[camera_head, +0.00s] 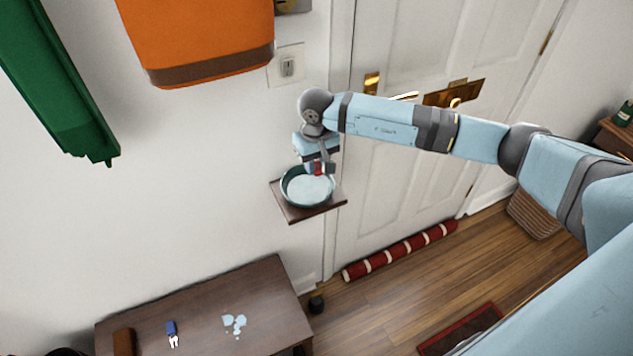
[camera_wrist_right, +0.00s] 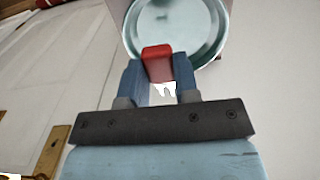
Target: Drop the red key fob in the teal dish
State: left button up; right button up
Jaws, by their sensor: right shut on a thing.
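The teal dish (camera_head: 305,190) sits on a small brown wall shelf (camera_head: 290,215) beside the door. It also shows at the top of the right wrist view (camera_wrist_right: 213,45). My right gripper (camera_head: 320,168) is at the far side of the dish in the head view. It is shut on the red key fob (camera_wrist_right: 157,64), which also shows as a small red patch in the head view (camera_head: 318,170). White key shapes (camera_wrist_right: 163,88) show between the fingers below the fob. How high the fob is above the dish is hard to tell. My left gripper is not in view.
A dark wooden table (camera_head: 200,300) at lower left bears a blue key fob (camera_head: 171,328) and pale blue pieces (camera_head: 234,323). An orange hanging item (camera_head: 200,35) and a green one (camera_head: 55,85) hang on the wall. The white door (camera_head: 385,200) is behind my right arm.

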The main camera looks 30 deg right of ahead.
aim_at(317, 192)
notch_tip(317, 192, down, 8)
jog(key=shift+r, duration=0.15)
jog(key=shift+f+b, duration=0.3)
jog(key=shift+f, duration=0.05)
jog(key=shift+f+b, duration=0.25)
jog(key=shift+b, duration=0.05)
jog(key=o, duration=0.7)
jog(key=shift+s, duration=0.1)
